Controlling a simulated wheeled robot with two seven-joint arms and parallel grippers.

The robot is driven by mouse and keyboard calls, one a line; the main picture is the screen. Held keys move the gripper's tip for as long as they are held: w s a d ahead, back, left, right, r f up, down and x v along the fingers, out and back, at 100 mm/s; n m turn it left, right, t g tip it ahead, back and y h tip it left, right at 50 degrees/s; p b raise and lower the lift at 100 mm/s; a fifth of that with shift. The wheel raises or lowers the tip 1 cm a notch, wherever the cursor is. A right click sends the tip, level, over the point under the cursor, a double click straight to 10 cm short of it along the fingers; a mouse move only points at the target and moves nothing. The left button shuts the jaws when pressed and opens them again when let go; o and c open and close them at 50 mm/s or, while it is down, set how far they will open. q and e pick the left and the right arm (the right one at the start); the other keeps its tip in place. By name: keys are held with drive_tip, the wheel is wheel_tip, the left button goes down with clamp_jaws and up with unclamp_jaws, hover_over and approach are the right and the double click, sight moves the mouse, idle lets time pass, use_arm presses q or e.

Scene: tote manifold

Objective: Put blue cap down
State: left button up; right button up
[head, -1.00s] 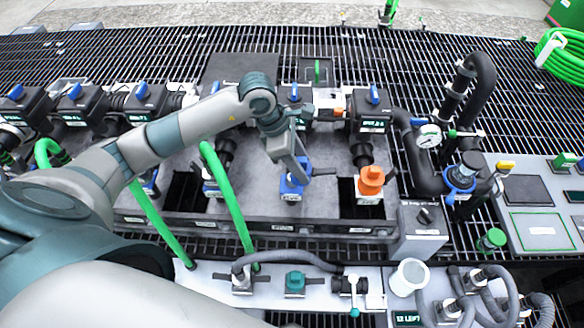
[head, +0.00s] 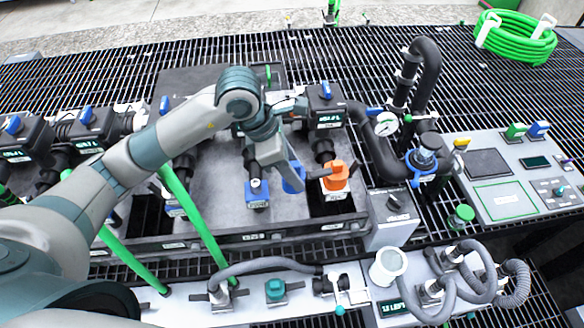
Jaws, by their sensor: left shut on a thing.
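My left gripper (head: 301,175) comes in from the left and points down over the middle of the grey tote area. It is shut on the blue cap (head: 292,180), which is partly hidden by the finger. The cap is in the gap between a blue-topped fitting (head: 257,188) with a white label on its left and an orange cap (head: 336,174) on its right. It looks held clear of both, but its height above the surface is hard to tell. My right gripper is not in view.
Green hoses (head: 193,215) rise in front of the panel. A black pipe with a gauge (head: 386,124) stands at right. A white cup (head: 387,266) and a valve panel (head: 275,288) are in front. A dark opening (head: 326,207) lies below the orange cap.

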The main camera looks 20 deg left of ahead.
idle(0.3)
use_arm(q)
drive_tip(key=m, duration=0.2)
drive_tip(key=s+m+g, duration=0.1)
drive_tip(key=m, duration=0.1)
drive_tip(key=m+g, duration=0.1)
drive_tip(key=shift+s+a+m, duration=0.15)
drive_tip(key=shift+a+m, duration=0.2)
drive_tip(key=shift+m, duration=0.05)
drive_tip(key=m, duration=0.1)
drive_tip(key=m+g, duration=0.1)
drive_tip(key=m, duration=0.1)
drive_tip(key=s+a+m+g, duration=0.1)
drive_tip(key=m, duration=0.1)
drive_tip(key=shift+s+r, duration=0.1)
drive_tip(key=shift+r, duration=0.2)
drive_tip(key=a+r+m+g+y, duration=0.1)
drive_tip(key=m, duration=0.3)
drive_tip(key=s+a+r+m+y, duration=0.1)
drive_tip(key=a+m, duration=0.1)
drive_tip(key=m, duration=0.2)
drive_tip(key=s+a+r+m+g+y, duration=0.1)
drive_tip(key=m+y, duration=0.1)
drive_tip(key=m, duration=0.2)
drive_tip(key=shift+s+a+r+g, duration=0.1)
drive_tip(key=shift+s+a+g, duration=0.05)
drive_tip(key=shift+s+g, duration=0.15)
